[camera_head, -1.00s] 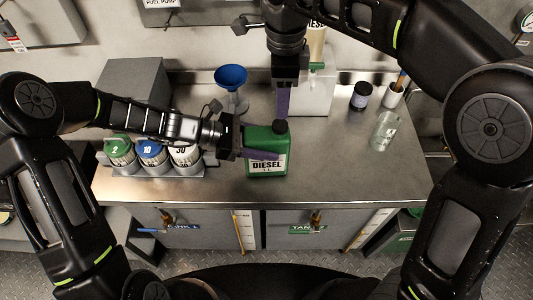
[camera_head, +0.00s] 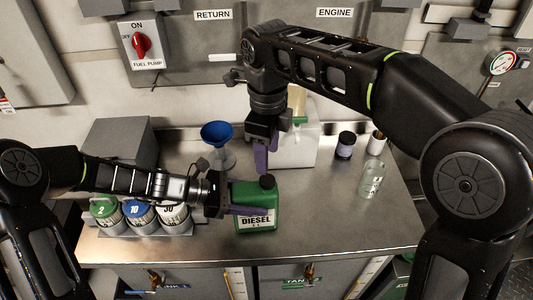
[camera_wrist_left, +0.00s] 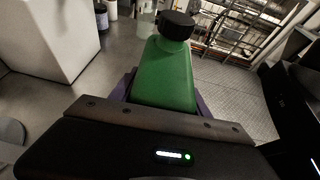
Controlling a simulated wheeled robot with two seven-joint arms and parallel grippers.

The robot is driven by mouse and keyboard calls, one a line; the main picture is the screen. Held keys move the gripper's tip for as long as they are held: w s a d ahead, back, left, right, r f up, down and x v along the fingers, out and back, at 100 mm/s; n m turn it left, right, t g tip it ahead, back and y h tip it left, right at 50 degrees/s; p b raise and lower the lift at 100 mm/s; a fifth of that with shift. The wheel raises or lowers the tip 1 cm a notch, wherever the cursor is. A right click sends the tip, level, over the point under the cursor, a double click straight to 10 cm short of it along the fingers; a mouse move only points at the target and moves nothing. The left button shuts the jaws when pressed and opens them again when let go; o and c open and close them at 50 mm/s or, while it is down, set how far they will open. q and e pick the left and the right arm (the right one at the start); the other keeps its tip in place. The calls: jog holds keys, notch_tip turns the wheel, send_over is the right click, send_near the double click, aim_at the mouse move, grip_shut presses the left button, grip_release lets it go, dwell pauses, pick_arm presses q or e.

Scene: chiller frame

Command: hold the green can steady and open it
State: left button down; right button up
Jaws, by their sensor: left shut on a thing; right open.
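The green can (camera_head: 258,199), labelled DIESEL, stands upright on the steel bench with its black cap (camera_head: 267,181) on. The can (camera_wrist_left: 166,75) and its cap (camera_wrist_left: 176,25) also fill the middle of the left wrist view. My left gripper (camera_head: 246,210) is shut on the can's body from the left, a purple finger across its front. In the left wrist view, purple fingers show on both sides of the can. My right gripper (camera_head: 264,160) points down, open and empty, its purple fingertips just above or beside the cap. The exact gap to the cap cannot be told.
A blue funnel (camera_head: 216,133) stands behind the can to the left. Capped bottles (camera_head: 137,212) sit in a holder at the left. A white container (camera_head: 297,145) is behind my right gripper. A clear jar (camera_head: 370,180) and a dark jar (camera_head: 345,145) stand right. The bench's front right is clear.

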aim_at(267, 179)
jog(key=shift+f, duration=4)
jog(key=shift+c, duration=0.5)
grip_shut()
